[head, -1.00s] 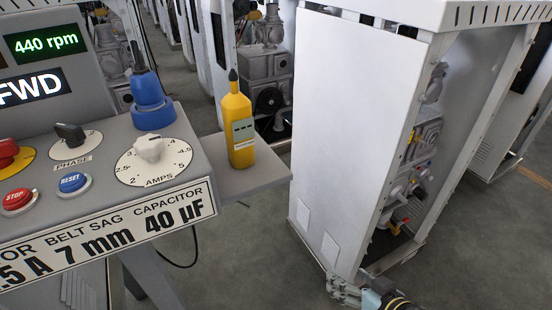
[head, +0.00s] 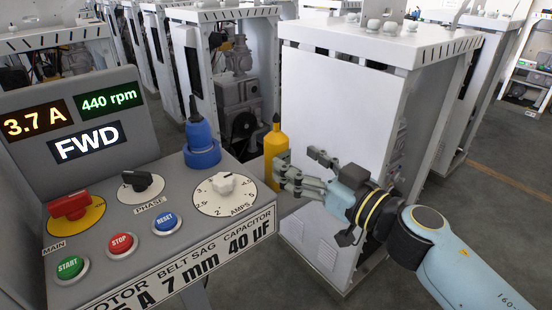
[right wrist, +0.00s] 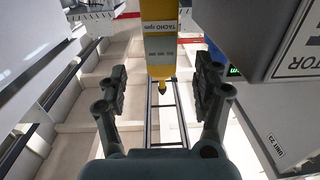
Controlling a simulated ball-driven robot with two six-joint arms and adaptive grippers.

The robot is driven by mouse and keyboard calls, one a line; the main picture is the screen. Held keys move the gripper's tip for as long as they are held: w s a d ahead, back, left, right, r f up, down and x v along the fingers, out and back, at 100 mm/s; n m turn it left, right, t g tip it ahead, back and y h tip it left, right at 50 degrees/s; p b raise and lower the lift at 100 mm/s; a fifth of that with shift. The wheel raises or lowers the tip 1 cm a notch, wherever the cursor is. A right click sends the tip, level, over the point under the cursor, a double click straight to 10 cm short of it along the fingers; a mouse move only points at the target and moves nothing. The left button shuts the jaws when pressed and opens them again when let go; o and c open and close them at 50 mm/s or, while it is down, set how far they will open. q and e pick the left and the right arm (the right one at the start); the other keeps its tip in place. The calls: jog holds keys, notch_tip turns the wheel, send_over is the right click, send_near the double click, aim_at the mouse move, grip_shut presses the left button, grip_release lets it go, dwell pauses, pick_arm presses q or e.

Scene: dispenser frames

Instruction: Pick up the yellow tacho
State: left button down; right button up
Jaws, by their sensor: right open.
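The yellow tacho (head: 276,150) stands upright with its dark tip up, just right of the control panel in the head view. My right gripper (head: 300,170) is open beside it, its fingers reaching toward it from the right and partly covering its lower body. My left gripper is not in view.
The control panel (head: 120,215) with knobs, buttons and displays fills the left. A blue tool in a blue holder (head: 202,145) stands on it near the tacho. A tall white cabinet (head: 335,100) stands close behind my right gripper. Grey floor is open at the right.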

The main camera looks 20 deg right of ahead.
aim_at(284, 155)
jog(key=shift+w+a, duration=0.3)
jog(key=shift+w, duration=0.2)
jog(key=x, duration=0.5)
jog(key=shift+w+a+f+b, duration=0.1)
jog(key=shift+w+f+b, duration=0.15)
jog(key=shift+b, duration=0.15)
jog(key=shift+r, duration=0.1)
jog(key=c, duration=1.3)
jog(key=shift+c, duration=0.4)
jog(key=shift+r, duration=0.1)
